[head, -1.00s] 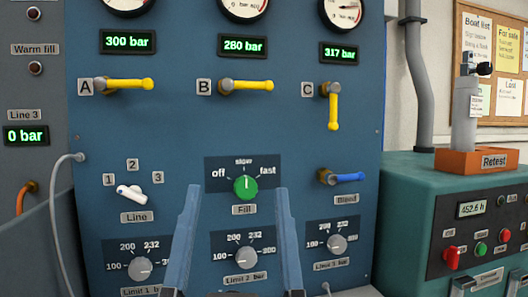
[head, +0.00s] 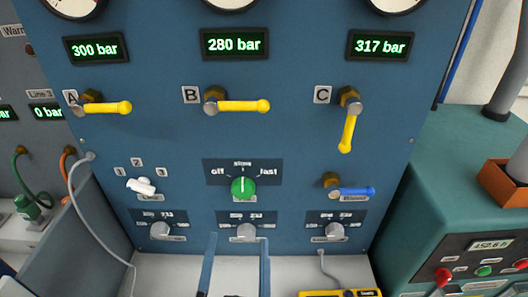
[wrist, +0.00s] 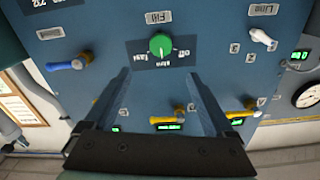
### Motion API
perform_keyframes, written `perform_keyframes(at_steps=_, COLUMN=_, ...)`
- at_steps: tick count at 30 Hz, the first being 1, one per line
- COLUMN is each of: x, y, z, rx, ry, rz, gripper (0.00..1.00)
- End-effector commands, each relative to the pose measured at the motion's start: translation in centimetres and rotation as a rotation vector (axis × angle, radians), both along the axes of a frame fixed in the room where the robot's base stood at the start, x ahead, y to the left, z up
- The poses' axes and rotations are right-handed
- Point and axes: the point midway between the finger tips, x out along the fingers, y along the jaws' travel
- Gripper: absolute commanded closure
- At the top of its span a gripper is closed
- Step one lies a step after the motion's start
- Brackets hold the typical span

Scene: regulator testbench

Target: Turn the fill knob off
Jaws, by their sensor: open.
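The green fill knob (head: 243,188) is on the blue panel, under a dark label plate marked off, slow and fast. Its white pointer line stands upright, toward slow. The knob also shows in the wrist view (wrist: 161,46), where the panel appears upside down. My gripper (head: 237,239) is open and empty, its two blue fingers apart below the knob in the head view. In the wrist view its fingertips (wrist: 156,73) point toward the panel on either side of the knob's line, without touching it.
Yellow valve levers A (head: 108,108), B (head: 243,106) and C (head: 347,131) sit above. The blue Bleed lever (head: 353,191) is to the right, the white line selector (head: 141,186) to the left. Grey limit knobs (head: 246,232) sit below. A yellow device (head: 340,295) lies at the bottom.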

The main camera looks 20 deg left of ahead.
Motion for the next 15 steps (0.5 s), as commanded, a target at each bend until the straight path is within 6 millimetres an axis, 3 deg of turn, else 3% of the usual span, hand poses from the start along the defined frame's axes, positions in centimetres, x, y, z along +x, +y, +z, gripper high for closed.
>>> perform_keyframes(at_steps=7, x=-0.5, y=0.5, z=-0.2, rx=-0.002, ry=0.030, rz=0.013, gripper=0.11)
perform_keyframes(at_steps=15, x=3.1, y=1.5, z=0.0, rx=-0.002, ry=0.025, rz=0.013, gripper=0.11)
